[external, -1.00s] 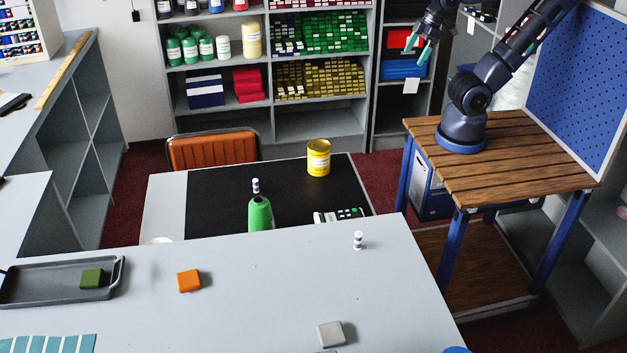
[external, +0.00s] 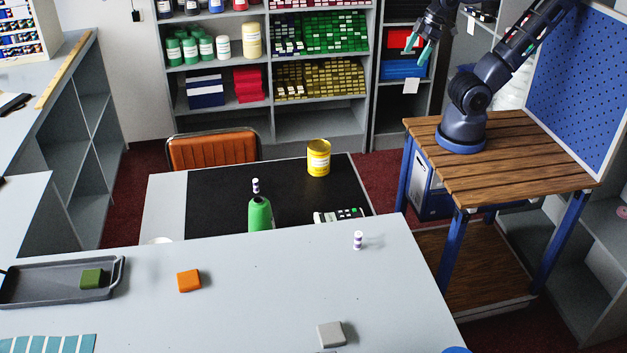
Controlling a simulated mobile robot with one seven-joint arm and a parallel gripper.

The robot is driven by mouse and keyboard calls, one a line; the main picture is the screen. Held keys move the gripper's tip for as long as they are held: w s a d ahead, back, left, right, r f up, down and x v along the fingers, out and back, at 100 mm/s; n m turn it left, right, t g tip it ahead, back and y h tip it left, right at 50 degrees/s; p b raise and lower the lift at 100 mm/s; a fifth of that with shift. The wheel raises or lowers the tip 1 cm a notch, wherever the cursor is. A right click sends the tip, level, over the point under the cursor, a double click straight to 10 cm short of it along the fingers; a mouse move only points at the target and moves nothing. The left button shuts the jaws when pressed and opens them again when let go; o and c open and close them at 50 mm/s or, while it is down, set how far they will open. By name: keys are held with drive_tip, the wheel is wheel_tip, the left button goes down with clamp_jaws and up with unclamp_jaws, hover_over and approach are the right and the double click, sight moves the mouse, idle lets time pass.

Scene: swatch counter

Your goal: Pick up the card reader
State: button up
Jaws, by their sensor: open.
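The card reader (external: 340,215) lies on the black mat of the lower desk. It is a pale device with dark and green parts, and its near side is partly hidden behind the edge of the grey counter in front. My gripper (external: 420,50) has teal fingertips and is open and empty. It hangs high at the upper right, in front of the back shelves, well apart from the card reader.
A green bottle (external: 260,215) stands left of the card reader and a yellow tin (external: 319,158) behind it. A small purple-striped white cylinder (external: 358,240) stands on the near grey counter (external: 250,320). An orange chair (external: 212,151) is behind the desk.

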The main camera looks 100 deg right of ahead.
sight(351, 215)
drive_tip(key=shift+c, duration=0.2)
